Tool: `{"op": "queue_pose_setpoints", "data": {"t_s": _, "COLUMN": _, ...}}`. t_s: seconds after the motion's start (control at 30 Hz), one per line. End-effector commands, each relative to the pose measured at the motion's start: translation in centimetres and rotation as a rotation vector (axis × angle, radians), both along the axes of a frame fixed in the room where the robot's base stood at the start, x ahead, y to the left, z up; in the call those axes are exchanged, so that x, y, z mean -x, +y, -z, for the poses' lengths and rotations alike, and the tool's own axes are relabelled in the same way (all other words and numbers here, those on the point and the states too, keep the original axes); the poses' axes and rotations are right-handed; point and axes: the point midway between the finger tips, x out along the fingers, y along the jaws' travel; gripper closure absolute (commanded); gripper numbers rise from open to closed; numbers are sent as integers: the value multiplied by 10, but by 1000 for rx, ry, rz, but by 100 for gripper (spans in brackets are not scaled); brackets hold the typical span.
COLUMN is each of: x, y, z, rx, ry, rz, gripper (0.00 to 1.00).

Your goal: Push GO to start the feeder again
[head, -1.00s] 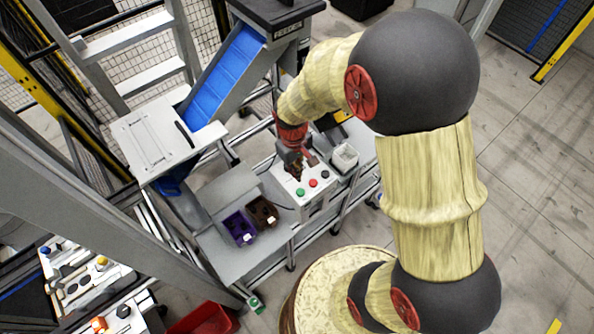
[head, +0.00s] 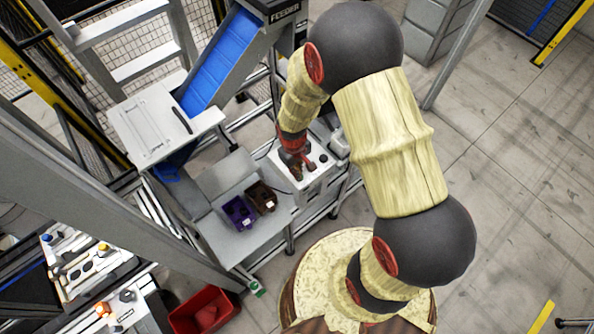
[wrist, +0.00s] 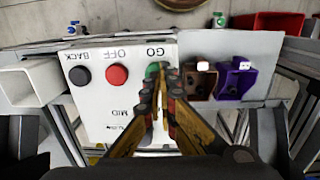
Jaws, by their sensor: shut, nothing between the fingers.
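The white control box (head: 316,183) stands on the feeder's side table, in the middle of the head view. In the wrist view its panel (wrist: 105,105) carries a black BACK button (wrist: 80,76), a red OFF button (wrist: 117,74) and a green GO button (wrist: 152,71). My gripper (wrist: 164,70) is shut and empty. Its fingertips are at the GO button and cover its right part. I cannot tell whether they touch it. In the head view my gripper (head: 297,172) is over the box and hides the GO button.
The feeder (head: 286,14) with its blue belt (head: 223,62) is behind. A purple bin (head: 238,214) and a brown bin (head: 262,197) sit left of the box; they show close right of my fingers in the wrist view. A white bin (wrist: 28,88) is on the other side.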

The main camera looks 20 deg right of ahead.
Motion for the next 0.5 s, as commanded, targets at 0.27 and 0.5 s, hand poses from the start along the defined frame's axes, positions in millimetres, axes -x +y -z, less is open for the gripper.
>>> {"op": "queue_pose_setpoints", "data": {"t_s": 0.27, "x": 0, "y": 0, "z": 15, "rx": 0, "ry": 1, "rz": 0, "gripper": 100}}
{"op": "queue_pose_setpoints", "data": {"t_s": 0.5, "x": 3, "y": -1, "z": 22, "rx": 0, "ry": 6, "rz": 0, "gripper": 100}}
